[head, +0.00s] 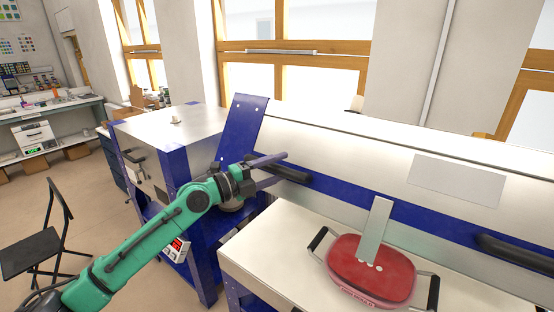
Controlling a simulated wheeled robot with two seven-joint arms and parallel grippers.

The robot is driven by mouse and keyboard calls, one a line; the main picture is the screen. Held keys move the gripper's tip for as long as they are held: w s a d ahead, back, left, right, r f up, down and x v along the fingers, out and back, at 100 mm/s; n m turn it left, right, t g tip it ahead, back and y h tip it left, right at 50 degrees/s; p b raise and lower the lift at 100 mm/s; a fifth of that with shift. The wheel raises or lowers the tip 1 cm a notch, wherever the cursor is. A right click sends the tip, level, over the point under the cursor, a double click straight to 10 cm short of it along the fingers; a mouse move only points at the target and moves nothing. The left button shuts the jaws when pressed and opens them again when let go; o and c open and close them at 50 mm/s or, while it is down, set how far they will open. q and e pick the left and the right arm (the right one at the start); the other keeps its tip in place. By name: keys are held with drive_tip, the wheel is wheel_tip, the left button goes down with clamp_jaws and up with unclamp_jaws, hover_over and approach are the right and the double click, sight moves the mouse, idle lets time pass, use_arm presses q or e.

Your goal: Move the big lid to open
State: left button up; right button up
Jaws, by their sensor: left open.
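The big lid (340,160) is a long silver panel with a blue band on the large kiln, filling the right half of the head view. It looks lowered, though its lower edge is partly hidden. It has a black bar handle (293,175) at its left end and another black handle (515,250) at the right edge. My left gripper (278,168) is open, with its two fingers above and below the left end of the near handle. I cannot tell whether they touch it. My right gripper is not in view.
A red oval dish (368,272) with black-gripped handles and a pale flat strip (375,230) are on the white worktop (265,240) before the lid. A smaller blue-framed kiln (170,130) stands at left. A black folding chair (40,235) stands on open floor.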

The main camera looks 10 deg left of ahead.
use_arm(q)
clamp_jaws()
idle(1.4)
